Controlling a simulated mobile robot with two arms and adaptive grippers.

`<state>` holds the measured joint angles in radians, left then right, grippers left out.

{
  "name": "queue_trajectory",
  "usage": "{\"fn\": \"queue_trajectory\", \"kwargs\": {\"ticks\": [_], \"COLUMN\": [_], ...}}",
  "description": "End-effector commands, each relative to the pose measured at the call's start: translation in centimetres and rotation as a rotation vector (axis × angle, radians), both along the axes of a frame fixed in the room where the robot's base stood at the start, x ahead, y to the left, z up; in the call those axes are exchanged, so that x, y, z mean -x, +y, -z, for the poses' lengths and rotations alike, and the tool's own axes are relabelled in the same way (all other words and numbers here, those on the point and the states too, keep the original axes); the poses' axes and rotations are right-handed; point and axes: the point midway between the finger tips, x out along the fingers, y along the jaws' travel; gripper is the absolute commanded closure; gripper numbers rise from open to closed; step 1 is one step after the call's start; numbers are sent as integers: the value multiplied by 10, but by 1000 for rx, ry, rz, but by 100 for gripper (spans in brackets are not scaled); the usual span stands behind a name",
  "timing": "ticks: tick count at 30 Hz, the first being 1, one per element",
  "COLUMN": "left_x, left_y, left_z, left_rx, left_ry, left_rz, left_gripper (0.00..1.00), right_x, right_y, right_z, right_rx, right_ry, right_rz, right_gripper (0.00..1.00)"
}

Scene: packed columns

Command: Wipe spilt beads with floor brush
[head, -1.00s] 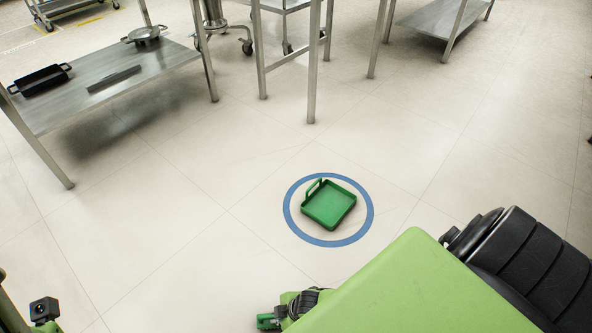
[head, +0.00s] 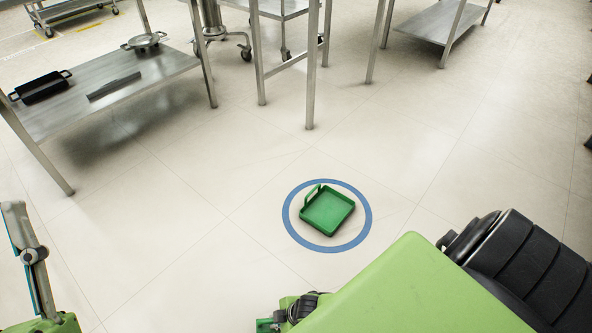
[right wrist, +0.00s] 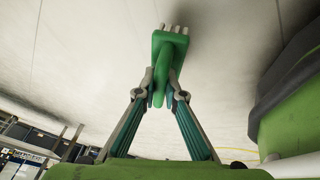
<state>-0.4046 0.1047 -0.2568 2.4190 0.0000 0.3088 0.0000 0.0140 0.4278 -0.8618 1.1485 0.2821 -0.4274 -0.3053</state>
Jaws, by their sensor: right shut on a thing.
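A green dustpan-like tray (head: 328,212) with a raised handle lies on the floor inside a blue ring (head: 369,217). In the right wrist view, my right gripper (right wrist: 161,92) is shut on the handle of a green floor brush (right wrist: 170,48) with pale bristles. In the head view, part of the right gripper (head: 290,314) shows at the bottom, mostly behind my green arm. The brush is largely hidden there. My left gripper (head: 30,257) shows in part at the left edge, and its opening is unclear. No beads can be made out.
A steel table (head: 115,87) with a black pan (head: 40,87) and a metal pot (head: 144,41) stands at the upper left. More steel tables (head: 442,20) stand at the back. The pale floor around the ring is clear.

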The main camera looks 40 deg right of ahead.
Motion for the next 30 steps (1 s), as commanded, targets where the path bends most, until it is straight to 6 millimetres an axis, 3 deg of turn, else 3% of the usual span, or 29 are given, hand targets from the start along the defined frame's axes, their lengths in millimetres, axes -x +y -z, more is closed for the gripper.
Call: {"fn": "queue_trajectory", "kwargs": {"ticks": [30], "left_x": [-46], "left_y": [-2], "left_z": [79], "left_rx": [-121], "left_ry": [427], "left_rz": [-24], "left_gripper": [60], "right_x": [1], "right_y": [-1], "right_z": [-19], "right_rx": [-1], "right_ry": [-1], "right_rz": [4], "right_gripper": [100]}}
